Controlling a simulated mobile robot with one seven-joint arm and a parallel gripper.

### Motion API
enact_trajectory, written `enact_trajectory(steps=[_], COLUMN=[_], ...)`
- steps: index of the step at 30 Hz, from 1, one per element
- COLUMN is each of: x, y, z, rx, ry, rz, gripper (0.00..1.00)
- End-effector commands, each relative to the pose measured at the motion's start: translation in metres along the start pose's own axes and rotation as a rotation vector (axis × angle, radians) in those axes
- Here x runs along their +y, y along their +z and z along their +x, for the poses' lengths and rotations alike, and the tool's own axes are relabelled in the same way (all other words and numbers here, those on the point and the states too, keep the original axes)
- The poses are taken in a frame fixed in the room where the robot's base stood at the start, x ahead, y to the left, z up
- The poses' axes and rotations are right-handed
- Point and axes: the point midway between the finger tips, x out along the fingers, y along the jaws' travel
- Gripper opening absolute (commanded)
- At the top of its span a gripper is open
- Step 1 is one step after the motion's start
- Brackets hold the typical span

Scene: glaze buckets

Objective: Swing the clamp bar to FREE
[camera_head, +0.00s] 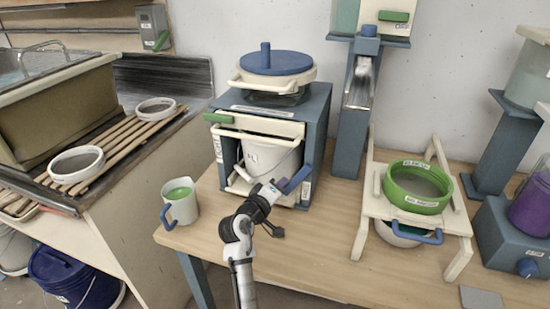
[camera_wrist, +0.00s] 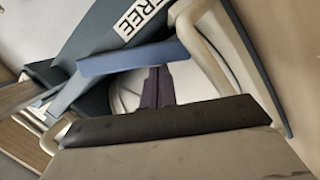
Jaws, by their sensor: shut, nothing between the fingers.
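The press stand (camera_head: 318,118) is a blue frame with a white bucket (camera_head: 270,160) inside. A blue handle (camera_head: 297,179) sits at its lower right front, beside the FREE label (camera_head: 306,190); it looks like the clamp bar's grip. In the wrist view the blue handle (camera_wrist: 130,58) crosses just below the FREE label (camera_wrist: 138,18). My gripper (camera_head: 279,187) is shut and empty, close to this handle. Its fingertips (camera_wrist: 158,82) meet the handle's lower edge in the wrist view; I cannot tell whether they touch. The LOCK label (camera_head: 218,150) is on the stand's left side.
A cream bar with a green grip (camera_head: 218,118) crosses the stand's upper front. A blue-lidded pot (camera_head: 277,63) stands on top. A mug (camera_head: 181,200) is at left, and a cream rack with a green sieve (camera_head: 418,187) at right. The table front between is mostly clear.

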Motion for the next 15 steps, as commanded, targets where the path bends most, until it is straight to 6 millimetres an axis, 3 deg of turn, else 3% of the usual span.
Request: enact_trajectory(steps=[15], x=[-0.006], y=[0.03], z=[0.008], rx=[-0.001], ry=[0.082], rz=[-0.329], gripper=[0.0])
